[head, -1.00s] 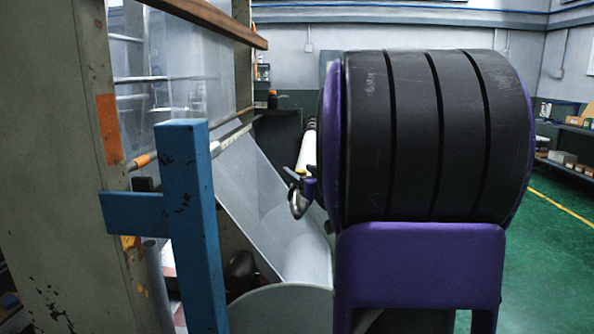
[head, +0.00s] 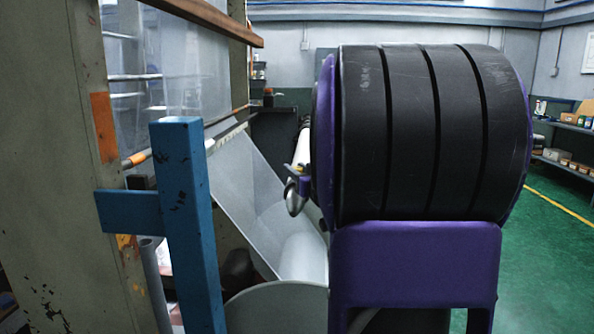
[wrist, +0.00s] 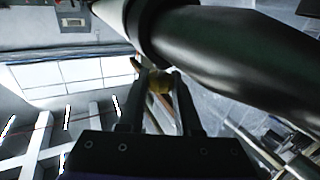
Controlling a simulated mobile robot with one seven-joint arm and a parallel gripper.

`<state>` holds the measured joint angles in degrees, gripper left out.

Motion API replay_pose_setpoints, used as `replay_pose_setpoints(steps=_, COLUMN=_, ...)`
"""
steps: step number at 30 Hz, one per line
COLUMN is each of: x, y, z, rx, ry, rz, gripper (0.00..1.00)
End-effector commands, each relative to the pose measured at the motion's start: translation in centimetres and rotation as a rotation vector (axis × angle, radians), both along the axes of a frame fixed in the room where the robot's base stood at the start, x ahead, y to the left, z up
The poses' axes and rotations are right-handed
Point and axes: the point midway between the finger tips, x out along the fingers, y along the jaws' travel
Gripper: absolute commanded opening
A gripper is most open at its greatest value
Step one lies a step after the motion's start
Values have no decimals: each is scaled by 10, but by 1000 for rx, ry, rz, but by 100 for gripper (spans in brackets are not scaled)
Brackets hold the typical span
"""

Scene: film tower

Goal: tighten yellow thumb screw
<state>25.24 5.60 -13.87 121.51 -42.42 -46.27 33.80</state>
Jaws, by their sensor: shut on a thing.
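The yellow thumb screw (wrist: 159,80) shows in the wrist view as a small dull-yellow knob, beside the underside of a dark round shaft or collar (wrist: 165,25). My gripper (wrist: 159,75) is shut on the knob, with one dark finger on either side of it. In the head view, my large black and purple arm part hides most of the gripper. Only a small grey and purple end piece (head: 296,192) shows at its left edge, near the end of a white roller (head: 302,145). The screw cannot be made out clearly there.
A blue post (head: 185,230) with a side bracket stands close at the left, before a worn beige frame (head: 55,160). Clear film (head: 265,190) slopes down behind it. Green floor (head: 560,260) lies open at the right, with shelves (head: 570,130) beyond.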

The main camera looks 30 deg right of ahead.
Motion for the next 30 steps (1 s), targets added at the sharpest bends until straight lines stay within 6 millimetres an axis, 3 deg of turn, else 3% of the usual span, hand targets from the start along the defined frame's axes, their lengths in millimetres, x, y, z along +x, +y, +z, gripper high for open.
replay_pose_setpoints(steps=30, x=1, y=3, z=3, rx=0, ry=2, rz=-517, gripper=0)
